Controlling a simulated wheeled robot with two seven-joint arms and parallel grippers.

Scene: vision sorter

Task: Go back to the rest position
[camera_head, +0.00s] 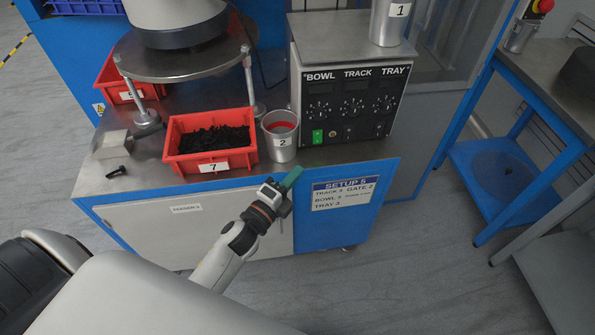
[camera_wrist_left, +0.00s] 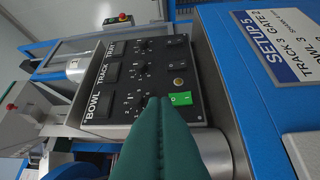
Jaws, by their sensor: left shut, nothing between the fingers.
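My left gripper (camera_head: 291,177) comes in from the lower left, in front of the blue cabinet and just below its top edge. Its green fingers are shut with nothing between them. In the left wrist view the fingers (camera_wrist_left: 168,105) point toward the control box (camera_wrist_left: 115,75) with its BOWL, TRACK and TRAY knobs. The fingertips overlap the area by the green switch (camera_wrist_left: 181,98) in that picture; I cannot tell the gap from it. My right gripper is not in view.
A metal cup marked 2 (camera_head: 281,143) and a red bin marked 7 (camera_head: 190,167) with black parts stand near the cabinet's front edge. The control box (camera_head: 350,95) carries a cup marked 1 (camera_head: 389,25). Open floor (camera_head: 420,270) lies to the right.

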